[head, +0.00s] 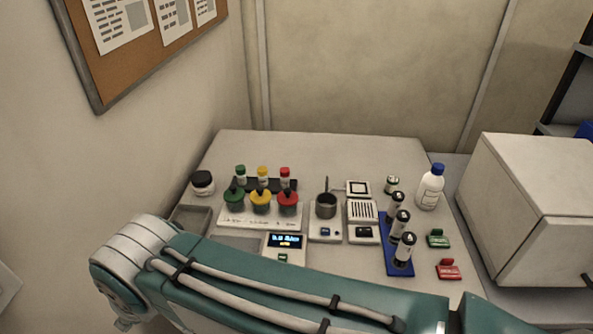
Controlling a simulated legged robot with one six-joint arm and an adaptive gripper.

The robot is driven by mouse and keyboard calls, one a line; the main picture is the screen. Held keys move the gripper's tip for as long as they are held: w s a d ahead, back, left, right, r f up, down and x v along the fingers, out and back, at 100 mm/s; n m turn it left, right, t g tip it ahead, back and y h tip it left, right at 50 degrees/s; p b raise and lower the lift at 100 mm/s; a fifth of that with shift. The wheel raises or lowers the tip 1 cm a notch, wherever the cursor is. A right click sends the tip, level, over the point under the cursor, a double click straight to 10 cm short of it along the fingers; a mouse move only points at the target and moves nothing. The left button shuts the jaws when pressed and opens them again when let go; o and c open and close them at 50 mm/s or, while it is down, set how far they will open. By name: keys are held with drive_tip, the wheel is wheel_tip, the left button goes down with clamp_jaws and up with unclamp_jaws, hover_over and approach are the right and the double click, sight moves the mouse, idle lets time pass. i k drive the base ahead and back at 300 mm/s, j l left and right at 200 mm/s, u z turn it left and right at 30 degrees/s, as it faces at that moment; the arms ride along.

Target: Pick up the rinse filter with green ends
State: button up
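A small pale cylinder with dark green at its ends (391,185) stands on the table behind the blue rack; it best fits the rinse filter, though it is too small to be certain. The black-topped cylinder in front sits close to it. My gripper is not in view. Only my teal and white arm shows, crossing the bottom of the head view and covering the table's front.
A blue rack (387,258) holds three black-and-white cylinders. A white bottle with a blue cap (430,188) stands to the right. Green (437,239) and red (448,270) blocks lie nearby. Small instruments and colour-capped vials fill the middle. A large pale box (530,205) stands right.

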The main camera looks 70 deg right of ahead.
sight(392, 180)
drive_tip(key=j+z, duration=0.15)
drive_tip(key=z, duration=2.35)
drive_tip(key=i+z, duration=0.1)
drive_tip(key=z, duration=0.45)
